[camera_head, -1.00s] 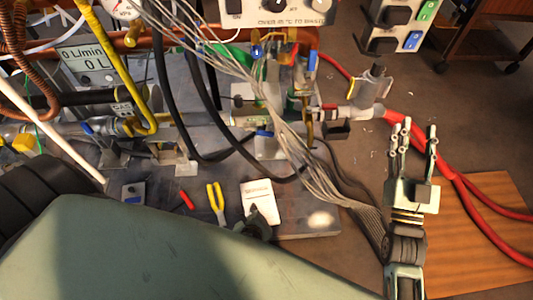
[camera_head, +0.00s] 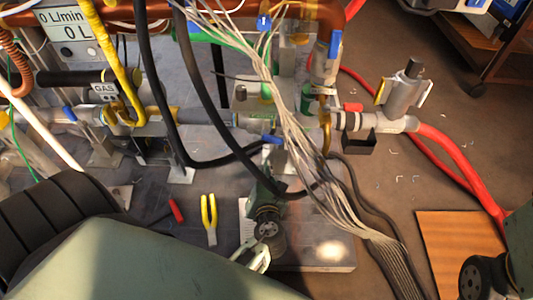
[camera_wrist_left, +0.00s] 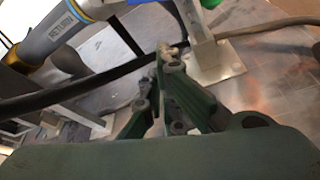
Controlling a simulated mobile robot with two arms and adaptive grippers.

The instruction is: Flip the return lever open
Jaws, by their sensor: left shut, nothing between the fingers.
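A short blue lever (camera_head: 272,140) sits low on the horizontal grey pipe (camera_head: 218,118), partly behind the grey wires. A grey pipe labelled RETURN (camera_wrist_left: 68,28) crosses the upper left of the left wrist view. A bit of blue (camera_wrist_left: 210,3) shows at that view's top edge, perhaps this lever; its valve is cut off. My left gripper (camera_head: 264,188) is below the blue lever and apart from it, above the metal base. In the left wrist view its fingers (camera_wrist_left: 170,58) are shut and empty.
A black hose (camera_head: 205,95) and a bundle of grey wires (camera_head: 320,185) hang close to my left gripper. Yellow-handled pliers (camera_head: 209,218) and a red tool (camera_head: 176,210) lie on the metal base. Another blue lever (camera_head: 335,45) stands at the upper right.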

